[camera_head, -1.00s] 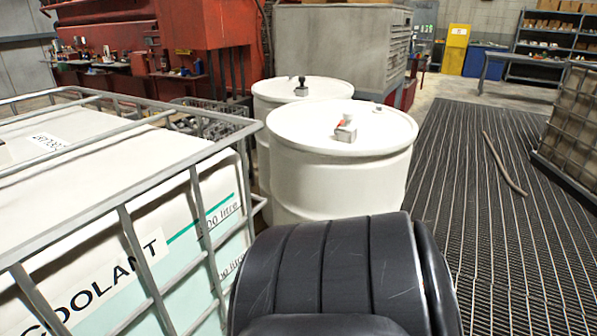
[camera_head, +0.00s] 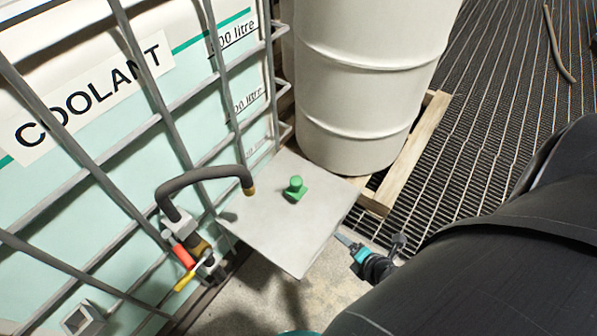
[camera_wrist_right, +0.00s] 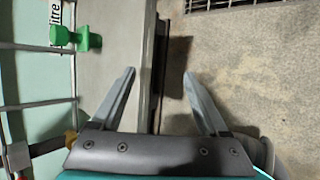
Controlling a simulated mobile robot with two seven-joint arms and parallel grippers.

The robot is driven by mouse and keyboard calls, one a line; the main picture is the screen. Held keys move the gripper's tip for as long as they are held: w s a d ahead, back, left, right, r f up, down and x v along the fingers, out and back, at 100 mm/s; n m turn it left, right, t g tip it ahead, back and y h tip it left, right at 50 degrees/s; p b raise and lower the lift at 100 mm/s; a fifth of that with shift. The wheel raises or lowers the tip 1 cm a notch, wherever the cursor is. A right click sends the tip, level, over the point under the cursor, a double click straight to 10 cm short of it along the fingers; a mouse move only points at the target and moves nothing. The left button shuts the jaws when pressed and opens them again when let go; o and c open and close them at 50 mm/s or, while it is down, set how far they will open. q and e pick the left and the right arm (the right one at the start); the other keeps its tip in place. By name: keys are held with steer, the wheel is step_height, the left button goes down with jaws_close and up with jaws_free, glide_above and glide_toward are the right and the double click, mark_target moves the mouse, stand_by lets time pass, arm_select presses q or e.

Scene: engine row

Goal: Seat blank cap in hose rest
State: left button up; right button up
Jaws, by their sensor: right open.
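The green blank cap (camera_head: 295,188) stands upright on a square grey plate or small table (camera_head: 262,222) beside the coolant tank. It also shows at the upper left of the right wrist view (camera_wrist_right: 88,39). A grey square-mouthed holder (camera_head: 82,319), which may be the hose rest, is on the tank cage at the lower left. My right gripper (camera_head: 372,240) is just off the plate's right edge, apart from the cap. My left gripper is not in view.
A black hose (camera_head: 205,174) arches from the red-and-yellow-handled valve (camera_head: 186,258) over the plate's left part. The coolant tank's cage bars (camera_head: 165,125) stand at left. A white drum (camera_head: 365,85) on a wooden pallet (camera_head: 412,150) is close behind the plate.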

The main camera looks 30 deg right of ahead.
steer(key=w+r+n+t+b, duration=0.3)
steer(key=w+r+n, duration=0.15)
steer(key=n, duration=0.25)
steer(key=n+t+y+b, duration=0.2)
steer(key=n+b, duration=0.1)
steer(key=n, duration=0.6)
glide_toward(300, 186)
steer(key=b+x, duration=0.1)
steer(key=x, duration=0.5)
steer(key=shift+w+b, duration=0.1)
steer(key=shift+b, duration=0.25)
steer(key=shift+b+x, duration=1)
steer(key=shift+x, duration=1.35)
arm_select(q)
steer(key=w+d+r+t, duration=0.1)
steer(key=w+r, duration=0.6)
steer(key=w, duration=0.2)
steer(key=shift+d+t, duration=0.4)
arm_select(e)
steer(key=shift+w+f, duration=0.2)
steer(key=shift+w, duration=0.35)
jaws_close()
